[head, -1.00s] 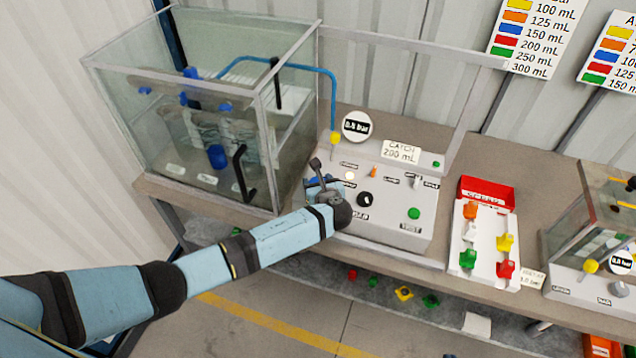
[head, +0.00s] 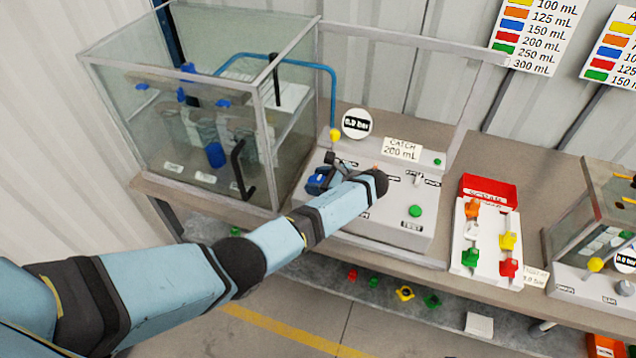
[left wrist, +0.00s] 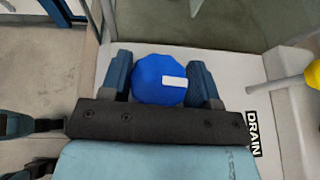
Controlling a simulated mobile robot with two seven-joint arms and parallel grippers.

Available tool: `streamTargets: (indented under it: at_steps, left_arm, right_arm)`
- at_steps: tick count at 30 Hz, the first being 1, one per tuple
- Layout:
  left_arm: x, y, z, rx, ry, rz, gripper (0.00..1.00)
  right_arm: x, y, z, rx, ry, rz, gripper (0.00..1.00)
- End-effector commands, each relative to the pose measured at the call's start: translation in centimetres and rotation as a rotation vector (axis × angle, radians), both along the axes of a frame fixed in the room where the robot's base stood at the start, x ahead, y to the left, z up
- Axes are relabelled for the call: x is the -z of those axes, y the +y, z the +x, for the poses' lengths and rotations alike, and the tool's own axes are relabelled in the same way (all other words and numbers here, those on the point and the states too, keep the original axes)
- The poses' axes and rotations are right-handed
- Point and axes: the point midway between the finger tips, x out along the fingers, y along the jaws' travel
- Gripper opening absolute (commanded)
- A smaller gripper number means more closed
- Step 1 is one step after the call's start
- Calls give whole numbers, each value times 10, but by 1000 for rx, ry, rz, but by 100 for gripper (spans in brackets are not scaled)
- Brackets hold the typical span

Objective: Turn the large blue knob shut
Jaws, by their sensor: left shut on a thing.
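The large blue knob (left wrist: 158,80) is faceted and has a white marker bar on it, pointing right in the left wrist view. It sits on the left part of the white pump panel (left wrist: 240,68), by the DRAIN label. In the head view the knob (head: 316,184) shows only in part, with my gripper and wrist over it. My left gripper (left wrist: 163,80) is shut on the knob, one finger on each side. In the head view the left gripper (head: 328,174) reaches the panel's left side. My right gripper is not in view.
A glass tank (head: 200,110) stands close on the left, with a black handle (head: 240,170) on its front. A yellow-topped lever (head: 335,134) and a round gauge (head: 356,124) stand behind the gripper. A tray of coloured valves (head: 486,235) lies to the right.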

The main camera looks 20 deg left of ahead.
Motion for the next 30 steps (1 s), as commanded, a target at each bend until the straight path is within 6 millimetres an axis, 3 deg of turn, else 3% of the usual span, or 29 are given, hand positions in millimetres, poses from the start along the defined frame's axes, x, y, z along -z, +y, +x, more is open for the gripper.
streamTargets:
  at_steps: [23,24,27,30]
  left_arm:
    - [1,1,-1,-107,1,0,32]
    - [1,1,-1,-107,1,0,61]
    - [1,1,0,-105,1,0,82]
    - [1,1,0,-105,0,0,82]
  right_arm:
    - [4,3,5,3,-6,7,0]
    - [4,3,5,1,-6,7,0]
    - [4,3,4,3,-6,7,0]
    - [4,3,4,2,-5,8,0]
